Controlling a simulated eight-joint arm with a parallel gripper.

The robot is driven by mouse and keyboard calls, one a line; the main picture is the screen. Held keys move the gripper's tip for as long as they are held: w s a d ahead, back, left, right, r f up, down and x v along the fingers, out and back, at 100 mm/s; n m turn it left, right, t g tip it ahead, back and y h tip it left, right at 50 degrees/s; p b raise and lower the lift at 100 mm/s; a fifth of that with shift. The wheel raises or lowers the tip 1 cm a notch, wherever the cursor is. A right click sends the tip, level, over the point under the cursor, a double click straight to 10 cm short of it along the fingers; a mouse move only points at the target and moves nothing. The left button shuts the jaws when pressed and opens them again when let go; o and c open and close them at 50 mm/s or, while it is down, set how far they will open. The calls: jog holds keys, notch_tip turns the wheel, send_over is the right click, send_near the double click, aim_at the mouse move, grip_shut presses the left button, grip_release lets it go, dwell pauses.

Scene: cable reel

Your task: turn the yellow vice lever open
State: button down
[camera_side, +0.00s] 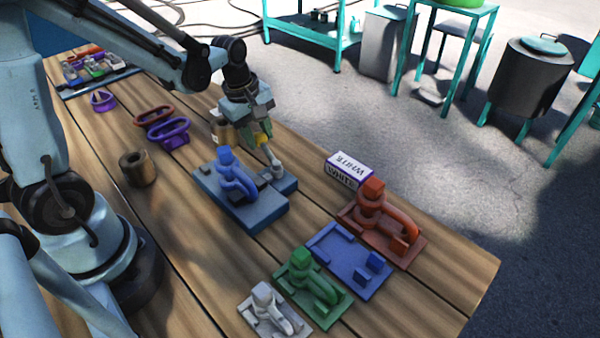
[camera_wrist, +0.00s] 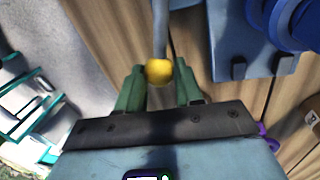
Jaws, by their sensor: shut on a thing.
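The yellow lever knob (camera_wrist: 159,71) sits between the two green fingers of my gripper (camera_wrist: 160,88) in the wrist view. A grey rod (camera_wrist: 160,30) runs from the knob. In the side view the yellow knob (camera_side: 261,139) shows under my gripper (camera_side: 258,135), with the grey rod slanting down to the right side of the blue vice base (camera_side: 262,217). My gripper is shut on the knob. The blue base also shows at upper right in the wrist view (camera_wrist: 250,67). The fingers partly hide the knob in the side view.
A blue curved part (camera_side: 236,180) stands on the base, left of the lever. A white box (camera_side: 348,170), a red fixture (camera_side: 380,222), a blue plate (camera_side: 345,260) and a green fixture (camera_side: 310,285) lie to the right. Purple (camera_side: 170,132) and brown parts lie left. The table's far edge is close behind.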

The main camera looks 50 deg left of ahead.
jog(key=shift+s+a+n+y, duration=0.2)
jog(key=shift+s+n+y, duration=0.1)
jog(key=shift+s+n, duration=1.35)
jog(key=shift+w, duration=0.1)
jog(key=c, duration=0.8)
grip_release()
jog(key=shift+o, duration=0.2)
notch_tip(320, 180, up, 12)
jog(key=s, duration=0.2)
jog(key=shift+d, duration=0.3)
